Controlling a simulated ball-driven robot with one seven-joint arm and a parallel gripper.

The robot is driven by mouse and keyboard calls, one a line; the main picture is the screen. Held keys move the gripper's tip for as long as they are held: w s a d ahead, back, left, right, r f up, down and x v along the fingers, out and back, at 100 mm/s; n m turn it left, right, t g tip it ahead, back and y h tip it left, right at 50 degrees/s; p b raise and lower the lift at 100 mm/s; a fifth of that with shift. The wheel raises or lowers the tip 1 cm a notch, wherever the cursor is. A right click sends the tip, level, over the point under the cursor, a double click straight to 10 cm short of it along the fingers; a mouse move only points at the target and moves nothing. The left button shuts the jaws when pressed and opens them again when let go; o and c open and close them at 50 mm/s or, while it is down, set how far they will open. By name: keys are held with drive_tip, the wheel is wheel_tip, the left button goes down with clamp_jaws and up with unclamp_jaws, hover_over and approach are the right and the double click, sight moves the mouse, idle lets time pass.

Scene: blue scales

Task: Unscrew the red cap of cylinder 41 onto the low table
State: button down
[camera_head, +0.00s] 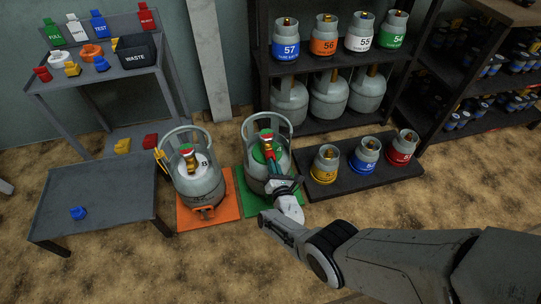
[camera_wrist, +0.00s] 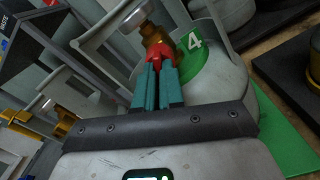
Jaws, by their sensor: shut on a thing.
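Cylinder 41 (camera_head: 255,165) appears to be the grey gas cylinder with a green top patch, standing upright on a green mat (camera_head: 248,204). In the wrist view a "4" shows on its green patch (camera_wrist: 193,52); any further digit is hidden. My gripper (camera_head: 271,155) reaches in at the valve, and its teal fingers (camera_wrist: 156,72) are shut on the red cap (camera_wrist: 158,52). The cap sits against the brass valve (camera_wrist: 157,36). The low table (camera_head: 105,190) stands at the left with a blue cap (camera_head: 78,213) on it.
A second cylinder (camera_head: 195,172) stands on an orange mat (camera_head: 215,222) close to the left. A bench (camera_head: 60,83) with caps and a waste bin (camera_head: 136,50) is behind. Right are a low platform (camera_head: 370,182) with small cylinders and a shelf. The low table is mostly clear.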

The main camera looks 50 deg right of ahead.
drive_tip(key=shift+s+d+f+n, duration=0.1)
drive_tip(key=shift+d+n, duration=0.1)
drive_tip(key=shift+n, duration=0.2)
drive_tip(key=shift+a, duration=0.1)
drive_tip(key=c, duration=1.2)
unclamp_jaws()
drive_tip(key=shift+o, duration=0.2)
drive_tip(key=shift+a, duration=0.1)
